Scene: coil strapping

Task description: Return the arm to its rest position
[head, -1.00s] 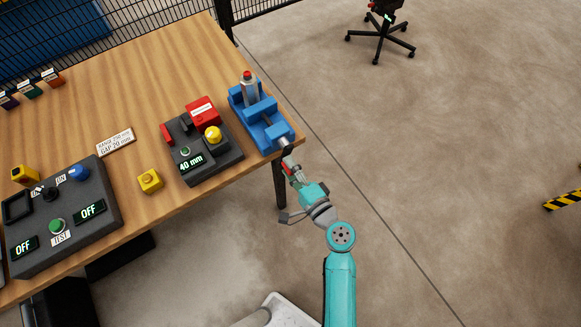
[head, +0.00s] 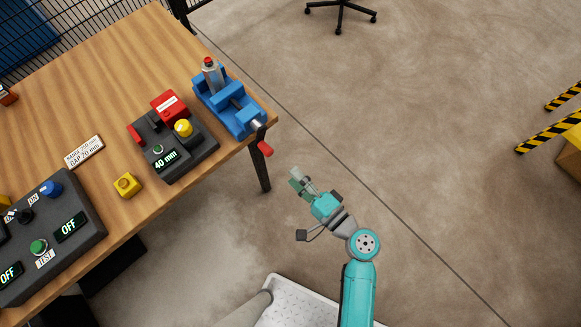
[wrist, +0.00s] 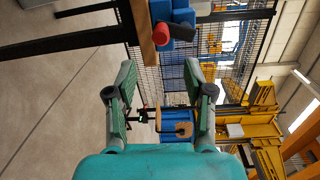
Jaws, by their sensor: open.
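My gripper (head: 301,183) is open and empty in the head view, over the floor to the right of the workbench's near right corner. My teal arm rises from the bottom of that view. In the wrist view my gripper (wrist: 160,98) shows two green-grey fingers spread wide with nothing between them. The blue vise (head: 232,105) stands at the bench corner, clamping a grey cylinder with a red top (head: 211,73). The vise's red handle (head: 265,148) sticks out past the bench edge, apart from my gripper. It also shows in the wrist view (wrist: 162,33).
The wooden bench (head: 120,70) carries a dark device reading 40 mm (head: 172,145), a yellow block (head: 127,185) and a control panel (head: 50,235) reading OFF. A black chair base (head: 341,14) stands at the back. Striped barriers (head: 550,132) are at right. The floor between is clear.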

